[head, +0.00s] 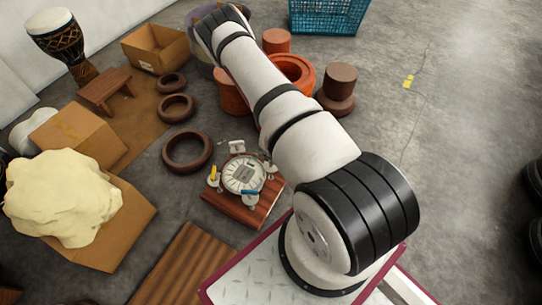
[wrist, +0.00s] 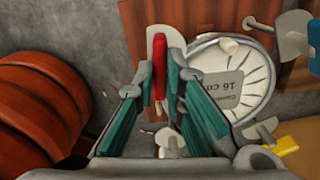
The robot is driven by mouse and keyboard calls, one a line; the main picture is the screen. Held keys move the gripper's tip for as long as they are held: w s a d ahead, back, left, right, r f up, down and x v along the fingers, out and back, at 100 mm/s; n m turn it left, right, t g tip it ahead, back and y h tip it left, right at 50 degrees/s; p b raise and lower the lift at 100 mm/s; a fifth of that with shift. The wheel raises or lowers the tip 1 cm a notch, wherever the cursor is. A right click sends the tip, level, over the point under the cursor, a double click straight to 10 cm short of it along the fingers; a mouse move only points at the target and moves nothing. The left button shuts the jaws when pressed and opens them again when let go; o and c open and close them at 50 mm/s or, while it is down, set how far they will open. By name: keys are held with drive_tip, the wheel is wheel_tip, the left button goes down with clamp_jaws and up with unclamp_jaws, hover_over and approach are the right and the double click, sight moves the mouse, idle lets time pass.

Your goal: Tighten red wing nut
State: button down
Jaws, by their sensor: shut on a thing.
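My gripper (wrist: 160,85), with teal pads, is closed on the red wing nut (wrist: 159,62) in the wrist view. The red handle stands upright between the fingertips, beside the rim of a round white disc (wrist: 255,75) with a grey "16 cm" label. In the head view the disc (head: 243,175) sits on a wooden board (head: 257,212), with a yellow wing nut (head: 213,173) at its left and a blue one (head: 250,192) at its front. My arm hides the gripper and the red wing nut in the head view.
Brown rings (head: 187,151) lie left of the board. Orange-red clay pieces (head: 293,72) stand behind it, and a rounded reddish-brown one (wrist: 35,105) is close left of my gripper in the wrist view. Cardboard boxes (head: 75,135) are farther left.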

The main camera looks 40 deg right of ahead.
drive_tip(key=shift+m, duration=0.3)
drive_tip(key=c, duration=1.7)
unclamp_jaws()
drive_tip(key=shift+o, duration=0.2)
wheel_tip(320, 180, up, 12)
drive_tip(key=shift+w+r, duration=0.1)
